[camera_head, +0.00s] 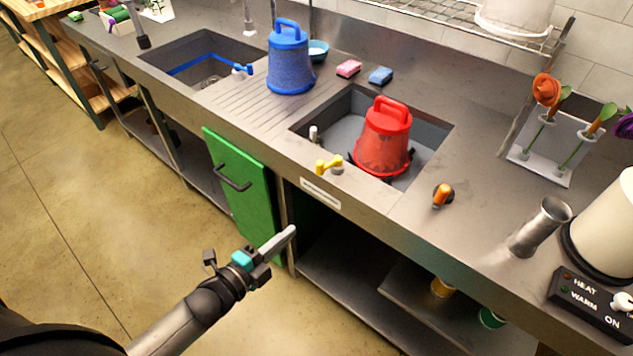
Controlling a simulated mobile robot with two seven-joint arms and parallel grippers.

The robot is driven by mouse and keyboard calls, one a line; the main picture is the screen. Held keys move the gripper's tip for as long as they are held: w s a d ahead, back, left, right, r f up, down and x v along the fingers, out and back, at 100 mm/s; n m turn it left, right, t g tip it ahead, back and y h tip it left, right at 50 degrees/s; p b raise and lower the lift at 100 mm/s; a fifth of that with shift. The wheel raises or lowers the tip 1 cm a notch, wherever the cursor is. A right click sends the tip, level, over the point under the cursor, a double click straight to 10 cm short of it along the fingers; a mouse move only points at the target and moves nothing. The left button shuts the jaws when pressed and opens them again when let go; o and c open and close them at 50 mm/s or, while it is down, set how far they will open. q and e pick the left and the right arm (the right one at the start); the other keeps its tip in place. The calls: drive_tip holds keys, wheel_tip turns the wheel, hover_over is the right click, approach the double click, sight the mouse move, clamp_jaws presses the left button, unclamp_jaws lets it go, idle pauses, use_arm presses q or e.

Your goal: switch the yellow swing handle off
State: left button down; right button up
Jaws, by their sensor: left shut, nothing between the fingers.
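The yellow swing handle (328,164) sits on a short grey post at the front rim of the right sink basin, just above a white label plate (321,193). Its lever lies roughly level along the counter edge. Whether it is on or off I cannot tell. My left gripper (290,232) is shut and empty, in front of the counter, below and to the left of the handle and apart from it. It is in front of the open cabinet bay, near the green door. My right gripper is not in view.
A red bucket (384,140) stands in the right basin (428,135). A blue bucket (290,65) stands on the drainboard. An orange knob (441,196) is right of the basin. The green cabinet door (241,190) hangs near my gripper. A metal cup (538,229) stands farther right.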

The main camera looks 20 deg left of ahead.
use_arm(q)
wheel_tip(320, 180, up, 7)
drive_tip(key=d+m+t+h, duration=0.1)
drive_tip(key=d+m+h, duration=0.1)
drive_tip(key=m, duration=0.1)
drive_tip(key=shift+d+f, duration=0.1)
drive_tip(key=w, duration=1.1)
drive_tip(key=shift+w+d+b, duration=0.3)
drive_tip(key=shift+d+b, duration=0.05)
drive_tip(key=shift+d, duration=0.1)
drive_tip(key=shift+a+f, duration=0.1)
drive_tip(key=shift+a, duration=0.1)
